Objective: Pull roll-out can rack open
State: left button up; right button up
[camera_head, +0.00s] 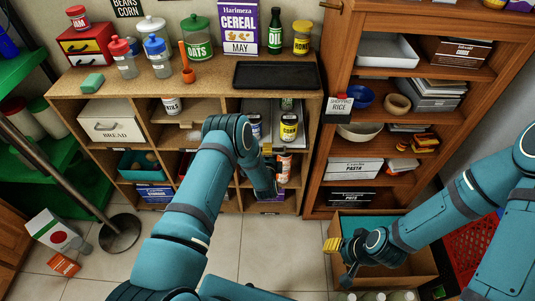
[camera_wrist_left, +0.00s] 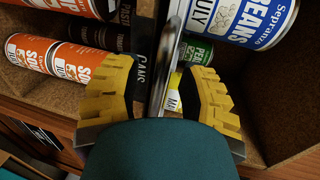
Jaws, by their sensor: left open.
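The can rack sits in a right-hand bay of the wooden shelf; its grey side (camera_head: 267,133) shows between cans in the head view. In the left wrist view, its dark front panel (camera_wrist_left: 140,65) reads "CANS", and a silver bar handle (camera_wrist_left: 168,50) runs along it. My left gripper (camera_wrist_left: 162,82) is open, with one yellow finger on each side of the handle. I cannot tell whether either finger touches it.
A beans can (camera_wrist_left: 250,20) and orange soup cans (camera_wrist_left: 45,53) lie close beside the left fingers. A cardboard box (camera_head: 405,265) stands under my right arm, with a red crate (camera_head: 478,245) beside it. A lamp base (camera_head: 120,233) stands at left.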

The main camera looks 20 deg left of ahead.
pick_arm(q)
grip_shut()
